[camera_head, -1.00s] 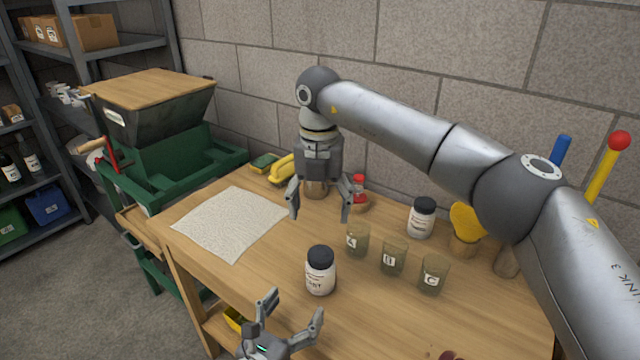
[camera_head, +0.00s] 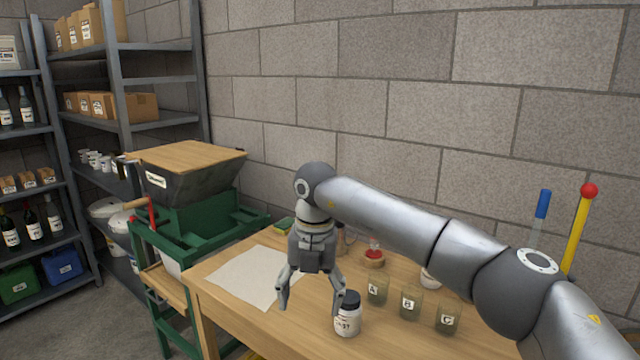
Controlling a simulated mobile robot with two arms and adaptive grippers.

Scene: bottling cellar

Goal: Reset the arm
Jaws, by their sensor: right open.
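My right gripper (camera_head: 311,297) hangs with its fingers pointing down over the wooden table (camera_head: 235,327). Its fingers are spread, with nothing between them. A white jar with a black lid (camera_head: 347,314) stands upright on the table, just right of the right gripper in the picture. The white mat (camera_head: 243,278) lies flat to the left of the gripper, partly hidden by it. My left gripper is not in the picture.
Glasses marked A (camera_head: 377,289), B (camera_head: 410,302) and C (camera_head: 447,317) stand in a row. A second white jar (camera_head: 430,279) is mostly hidden behind my right arm. A green press (camera_head: 205,222) and shelves (camera_head: 125,125) stand at the left; a block wall closes the back.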

